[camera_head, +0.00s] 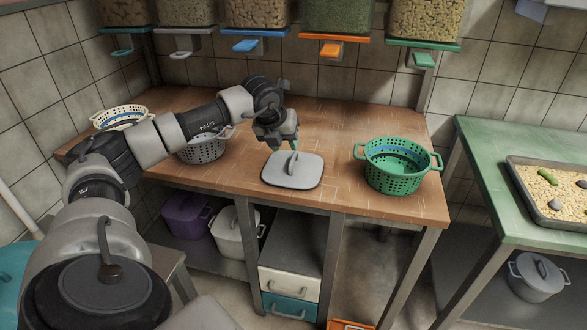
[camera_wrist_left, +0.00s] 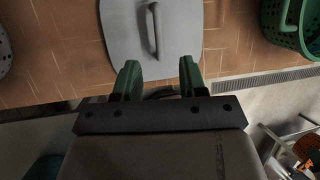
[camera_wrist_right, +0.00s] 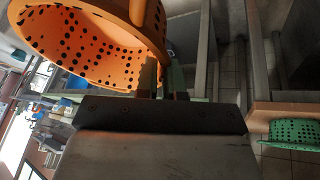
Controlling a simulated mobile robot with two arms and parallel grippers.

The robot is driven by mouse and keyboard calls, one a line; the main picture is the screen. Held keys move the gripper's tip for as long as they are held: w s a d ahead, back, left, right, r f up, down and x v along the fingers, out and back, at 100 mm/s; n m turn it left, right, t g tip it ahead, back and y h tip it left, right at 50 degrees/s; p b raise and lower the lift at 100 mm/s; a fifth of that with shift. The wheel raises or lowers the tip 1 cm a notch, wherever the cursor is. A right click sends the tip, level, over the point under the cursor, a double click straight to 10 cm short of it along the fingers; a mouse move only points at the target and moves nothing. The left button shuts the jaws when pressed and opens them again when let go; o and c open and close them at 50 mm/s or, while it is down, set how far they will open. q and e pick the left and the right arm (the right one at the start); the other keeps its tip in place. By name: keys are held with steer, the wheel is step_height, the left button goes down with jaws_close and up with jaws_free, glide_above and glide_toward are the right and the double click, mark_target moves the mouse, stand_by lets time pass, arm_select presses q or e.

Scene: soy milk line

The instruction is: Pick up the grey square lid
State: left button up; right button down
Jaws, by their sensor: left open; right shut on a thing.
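The grey square lid (camera_head: 293,170) lies flat on the wooden table, with an upright loop handle on top. My right gripper (camera_wrist_right: 165,82) is shut on an orange perforated colander (camera_wrist_right: 90,45) in the right wrist view. The right gripper does not show in the head view.
A green colander (camera_head: 394,178) stands right of the lid, and a grey colander (camera_head: 203,150) stands to its left. Dispensers with coloured levers (camera_head: 247,45) hang above the table's back. A green table (camera_head: 520,190) with a tray stands at the right.

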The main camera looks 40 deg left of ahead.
mark_target(292, 159)
arm_select(q)
steer(key=x, duration=0.7)
steer(key=shift+s+f, duration=0.15)
steer(key=shift+f, duration=0.1)
steer(key=shift+c, duration=0.4)
jaws_close()
